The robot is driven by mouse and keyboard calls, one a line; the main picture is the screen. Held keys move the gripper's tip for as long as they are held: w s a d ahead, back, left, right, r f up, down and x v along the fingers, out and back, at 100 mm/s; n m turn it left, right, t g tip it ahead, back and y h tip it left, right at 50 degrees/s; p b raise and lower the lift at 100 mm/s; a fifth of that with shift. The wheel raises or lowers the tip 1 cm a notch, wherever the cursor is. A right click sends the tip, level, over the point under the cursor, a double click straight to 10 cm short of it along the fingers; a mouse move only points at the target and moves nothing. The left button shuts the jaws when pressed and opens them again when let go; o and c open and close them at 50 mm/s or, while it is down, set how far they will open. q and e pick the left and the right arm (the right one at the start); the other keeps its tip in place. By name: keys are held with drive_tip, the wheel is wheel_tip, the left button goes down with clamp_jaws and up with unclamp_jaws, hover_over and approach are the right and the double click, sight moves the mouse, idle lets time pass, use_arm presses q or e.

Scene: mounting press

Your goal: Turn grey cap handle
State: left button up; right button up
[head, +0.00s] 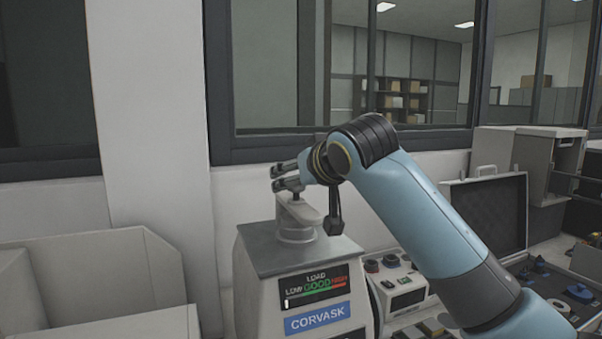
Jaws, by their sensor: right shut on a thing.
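The mounting press (300,275) stands in the lower middle, with a load display (313,287) and a blue CORVASK label on its front. The grey cap (297,233) sits on its flat top, and the cap's handle (301,210) sticks out above it with a small upright knob at its end. My right gripper (284,178) reaches in from the right and is shut on the handle's knob. The fingers partly hide the knob. My left gripper is out of view.
A beige open bin (150,270) stands at the left. A small control unit (398,285) is right of the press, partly behind my right arm. An open case (490,210) and a bench with small tools lie further right. A wall with windows is behind.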

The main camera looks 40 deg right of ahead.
drive_tip(key=shift+f, duration=0.1)
drive_tip(key=o, duration=1.2)
drive_tip(key=v, duration=1.2)
drive_tip(key=shift+a, duration=0.1)
